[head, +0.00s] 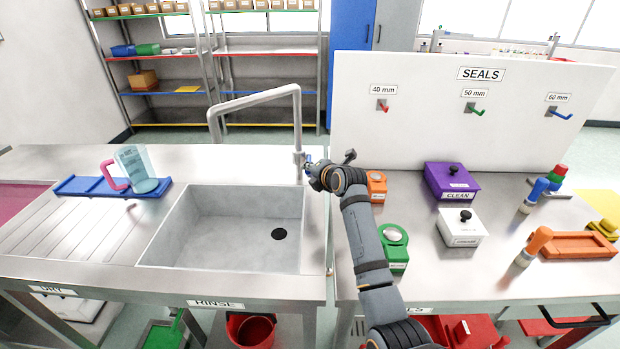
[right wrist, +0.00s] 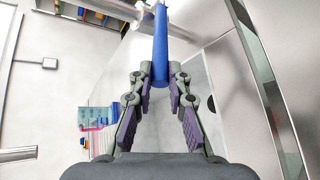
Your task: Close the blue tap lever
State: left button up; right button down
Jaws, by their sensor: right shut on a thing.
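The blue tap lever (right wrist: 161,45) runs down between the two fingertips of my right gripper (right wrist: 161,84) in the right wrist view. The fingertips press close on either side of it, and the lever's end sits between the fingers. In the head view a small bit of the blue lever (head: 308,159) shows beside the grey tap (head: 298,130). My right gripper (head: 317,174) is there at the tap's foot, at the sink's back right corner, and hides most of the lever. My left gripper is not in view.
The empty sink (head: 220,225) lies left of my right arm. A jug with a pink handle (head: 137,170) stands on a blue tray (head: 75,186). An orange block (head: 376,185), a green box (head: 394,250) and a purple box (head: 450,182) stand close to the right. The seals board (head: 430,130) rises behind.

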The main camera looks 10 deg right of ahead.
notch_tip(320, 180, down, 3)
jog(key=t+b, duration=0.1)
jog(key=b, duration=0.3)
jog(key=shift+s+a+n+t, duration=0.1)
jog(key=shift+s+n+t, duration=0.05)
jog(key=shift+n+t, duration=0.2)
jog(key=shift+r, duration=0.25)
jog(key=c, duration=1.5)
grip_release()
jog(key=shift+c, duration=0.2)
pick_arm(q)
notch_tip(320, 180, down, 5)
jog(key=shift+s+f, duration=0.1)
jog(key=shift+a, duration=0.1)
pick_arm(e)
jog(key=v, duration=1.2)
